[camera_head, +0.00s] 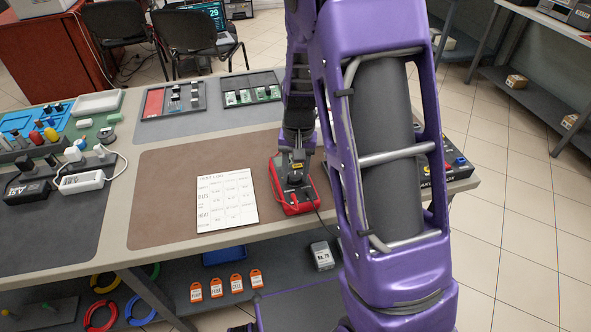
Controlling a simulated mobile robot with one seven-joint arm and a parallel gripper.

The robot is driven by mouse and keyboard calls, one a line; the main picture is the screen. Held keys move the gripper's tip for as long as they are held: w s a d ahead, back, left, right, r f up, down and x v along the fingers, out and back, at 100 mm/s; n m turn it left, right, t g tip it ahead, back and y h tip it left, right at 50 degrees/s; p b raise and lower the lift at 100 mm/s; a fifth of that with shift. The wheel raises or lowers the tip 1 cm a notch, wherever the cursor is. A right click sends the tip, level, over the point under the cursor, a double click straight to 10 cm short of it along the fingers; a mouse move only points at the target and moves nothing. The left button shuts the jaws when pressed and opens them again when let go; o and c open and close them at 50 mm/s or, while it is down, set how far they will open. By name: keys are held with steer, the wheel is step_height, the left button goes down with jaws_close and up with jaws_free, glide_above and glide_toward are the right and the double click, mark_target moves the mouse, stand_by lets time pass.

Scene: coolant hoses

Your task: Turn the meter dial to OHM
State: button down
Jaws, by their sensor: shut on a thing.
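The red meter (303,207) lies on the brown mat (160,185) near the table's front edge, just right of the white printed sheet. A dark cable runs from its near end. My gripper (296,184) reaches down onto the meter's face from above and is shut on the meter dial. The gripper hides the dial, so its pointer and the OHM mark cannot be read.
A white sheet with a printed table (227,201) lies beside the meter. Trays with circuit boards (251,93) and parts stand at the back. Tools and white devices (80,181) crowd the left. A lower shelf holds orange tags (216,288) and coloured hoses.

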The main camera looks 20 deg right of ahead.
mark_target(298, 177)
stand_by(0.4)
steer(key=shift+c, duration=2)
jaws_free()
step_height(298, 177, up, 18)
steer(key=p, duration=0.2)
steer(key=shift+s+d+f, duration=0.15)
steer(key=shift+d+f, duration=0.1)
steer(key=shift+d, duration=0.15)
